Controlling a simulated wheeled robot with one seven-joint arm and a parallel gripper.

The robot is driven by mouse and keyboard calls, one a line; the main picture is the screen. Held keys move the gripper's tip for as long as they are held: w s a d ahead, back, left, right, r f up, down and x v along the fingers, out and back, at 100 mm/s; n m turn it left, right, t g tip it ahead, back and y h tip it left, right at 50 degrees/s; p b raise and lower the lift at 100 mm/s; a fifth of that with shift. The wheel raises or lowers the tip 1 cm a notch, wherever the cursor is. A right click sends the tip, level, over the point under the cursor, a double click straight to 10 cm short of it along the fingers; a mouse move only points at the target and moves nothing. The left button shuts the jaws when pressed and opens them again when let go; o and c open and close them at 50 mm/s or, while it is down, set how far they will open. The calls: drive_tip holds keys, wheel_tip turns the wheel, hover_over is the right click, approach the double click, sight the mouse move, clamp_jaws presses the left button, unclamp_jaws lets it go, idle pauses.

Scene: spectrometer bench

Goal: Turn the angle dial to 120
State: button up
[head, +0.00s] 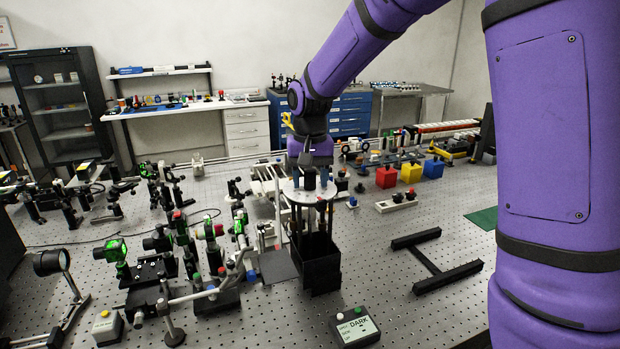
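In the head view a pale round disc (298,194), which looks like the angle dial, lies flat on top of a dark upright stand (316,262). Its markings are too small to read, so I cannot tell its angle. My gripper (310,181) points down right over the disc, at the end of my purple arm. Small dark parts show between the fingers and the disc. I cannot tell whether the fingers touch a knob there or whether they are open or shut. The gripper and wrist hide part of the disc.
A box with a screen reading "DARK" (357,328) sits at the front. Optical mounts crowd the bench to the left. A black H-shaped frame (436,262) lies right of the stand. Red (386,178), yellow (411,173) and blue (433,169) blocks stand behind. Bare perforated bench (395,290) lies front right.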

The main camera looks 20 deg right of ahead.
wheel_tip(320, 180, up, 10)
drive_tip(key=shift+r, duration=0.4)
idle(0.3)
idle(0.3)
drive_tip(key=shift+s+r, duration=0.1)
drive_tip(key=shift+s, duration=0.1)
drive_tip(key=s+d+r+n+t, duration=0.1)
drive_tip(key=s+d+r, duration=0.1)
drive_tip(key=s, duration=0.6)
drive_tip(key=s+d+r+n+t, duration=0.1)
drive_tip(key=s+d+r+t, duration=0.15)
drive_tip(key=s, duration=0.55)
drive_tip(key=s+d+f+n+t, duration=0.1)
drive_tip(key=s+f, duration=0.3)
drive_tip(key=s, duration=0.8)
drive_tip(key=shift+s+d+t, duration=0.35)
drive_tip(key=shift+d, duration=0.35)
